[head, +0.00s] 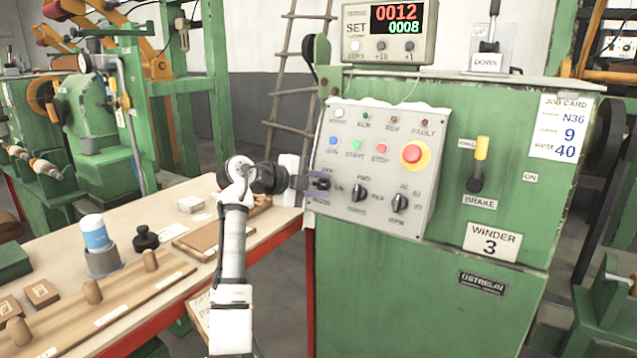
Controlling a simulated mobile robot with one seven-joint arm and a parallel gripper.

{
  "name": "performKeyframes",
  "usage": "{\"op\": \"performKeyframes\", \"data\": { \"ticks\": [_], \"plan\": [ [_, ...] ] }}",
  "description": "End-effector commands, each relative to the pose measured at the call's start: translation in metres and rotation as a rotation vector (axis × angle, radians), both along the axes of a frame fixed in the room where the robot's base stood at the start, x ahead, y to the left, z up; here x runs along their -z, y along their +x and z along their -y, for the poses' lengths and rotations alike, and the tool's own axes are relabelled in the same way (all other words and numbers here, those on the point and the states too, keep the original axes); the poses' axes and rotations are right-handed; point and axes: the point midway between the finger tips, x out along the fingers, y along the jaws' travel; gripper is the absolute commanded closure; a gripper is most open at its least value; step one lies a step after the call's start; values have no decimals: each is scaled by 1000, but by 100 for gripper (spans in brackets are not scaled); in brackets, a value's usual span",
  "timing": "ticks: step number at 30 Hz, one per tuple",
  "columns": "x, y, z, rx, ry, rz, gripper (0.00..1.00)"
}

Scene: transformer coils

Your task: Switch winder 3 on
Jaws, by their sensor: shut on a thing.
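Winder 3 is the green cabinet (420,285) on the right, with a "WINDER 3" plate (492,242). Its grey control panel (385,130) faces me. My gripper (318,184) is at the panel's lower left, shut on the leftmost rotary knob (324,184), which the fingers mostly hide. I cannot tell how that knob is turned. Two more black knobs, the middle one (360,192) and the right one (399,201), stand to its right. Above are blue, green and red buttons and a red emergency stop (412,154) on yellow. The top-left lamp (339,113) looks pale.
A lit counter (388,32) reads 0012 over 0008 on the cabinet top. A yellow-handled brake lever (479,160) stands right of the panel. A wooden workbench (70,225) with a blue-white bottle (96,234) and several small parts lies below my arm, left of the cabinet.

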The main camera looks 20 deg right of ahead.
Motion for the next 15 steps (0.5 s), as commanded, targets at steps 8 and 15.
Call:
{"op": "performKeyframes", "data": {
  "ticks": [8,15],
  "plan": [
    [1,0,0,35,54,67,96],
    [1,0,-1,42,65,83,96]
  ]
}}
